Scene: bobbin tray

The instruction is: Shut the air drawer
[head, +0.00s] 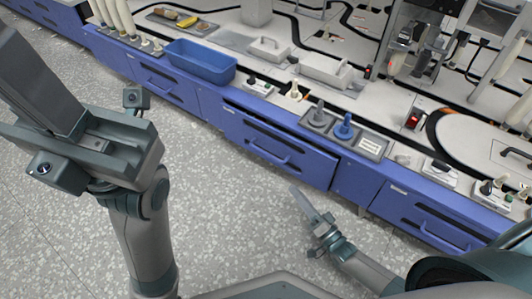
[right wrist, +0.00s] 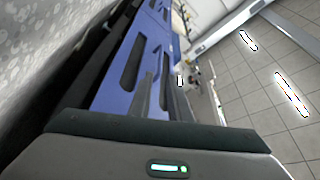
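A blue drawer (head: 275,150) under the middle of the counter stands partly out, with a dark gap along its top edge and a bar handle on its front. I cannot read a label marking it as the air drawer. My right gripper (head: 305,205) is in front of this drawer's lower right part, apart from it in the head view. The right wrist view shows grey fingers (right wrist: 160,100) before blue drawer fronts (right wrist: 125,75); whether they are open is unclear. My left gripper (head: 75,115) is large at the left, away from the counter, its finger opening not clear.
Another blue drawer (head: 165,84) is at left and one (head: 430,215) at right. On the counter (head: 235,40) are a blue bin (head: 200,62), a bobbin tray (head: 345,132) and machine parts. The speckled floor (head: 230,220) before the drawers is free.

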